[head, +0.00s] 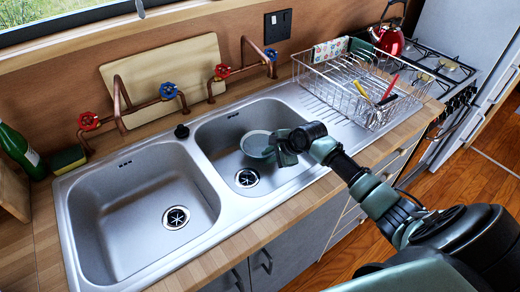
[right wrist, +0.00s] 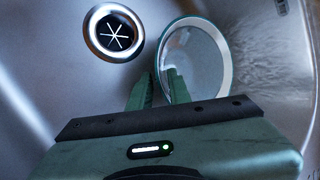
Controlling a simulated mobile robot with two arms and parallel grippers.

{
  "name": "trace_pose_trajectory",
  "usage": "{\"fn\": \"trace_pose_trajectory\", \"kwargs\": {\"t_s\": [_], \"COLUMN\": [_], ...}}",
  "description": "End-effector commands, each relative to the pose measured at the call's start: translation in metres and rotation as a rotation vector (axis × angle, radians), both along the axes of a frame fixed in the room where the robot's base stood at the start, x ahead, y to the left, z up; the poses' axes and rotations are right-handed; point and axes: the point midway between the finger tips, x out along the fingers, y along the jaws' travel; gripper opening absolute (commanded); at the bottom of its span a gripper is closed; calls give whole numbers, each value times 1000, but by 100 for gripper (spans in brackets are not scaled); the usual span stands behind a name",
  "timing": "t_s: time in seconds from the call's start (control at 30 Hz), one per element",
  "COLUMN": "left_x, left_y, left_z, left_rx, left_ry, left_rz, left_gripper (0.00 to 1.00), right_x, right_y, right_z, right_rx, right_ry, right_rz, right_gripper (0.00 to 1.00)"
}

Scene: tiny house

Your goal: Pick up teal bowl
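The teal bowl (head: 255,143) sits in the right-hand sink basin, behind the drain. It also shows in the right wrist view (right wrist: 204,58) as a round bowl with a teal rim and a pale inside. My right gripper (head: 272,150) is at the bowl's right side in the head view. In the right wrist view its two fingers (right wrist: 160,80) are a little apart, at the bowl's near left rim. One finger overlaps the bowl and the other is outside it. Whether they touch the rim is hard to tell. My left gripper is not in view.
The basin has a drain (right wrist: 112,33) next to the bowl. A divider separates it from the empty left basin (head: 135,205). A wire dish rack (head: 345,88) stands on the right. Pipe taps (head: 240,70) rise behind the sink. A green bottle (head: 20,150) and sponge are at left.

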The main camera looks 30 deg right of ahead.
Motion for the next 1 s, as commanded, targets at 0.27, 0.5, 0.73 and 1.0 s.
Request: {"fn": "trace_pose_trajectory", "kwargs": {"t_s": [0.27, 0.5, 0.73, 1.0], "left_x": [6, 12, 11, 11], "left_y": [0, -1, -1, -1], "left_z": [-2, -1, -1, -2], "left_rx": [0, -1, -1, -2], "left_ry": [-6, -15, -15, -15], "left_rz": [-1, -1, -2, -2], "left_gripper": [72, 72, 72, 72], "right_x": [14, 14, 14, 14], "right_y": [4, 4, 4, 4], "right_z": [-20, -20, -20, -20], "right_rx": [-1, -1, -2, -1], "right_ry": [-1, -1, -1, 0], "right_rz": [1, 1, 1, 0], "right_gripper": [19, 2, 0, 0]}}
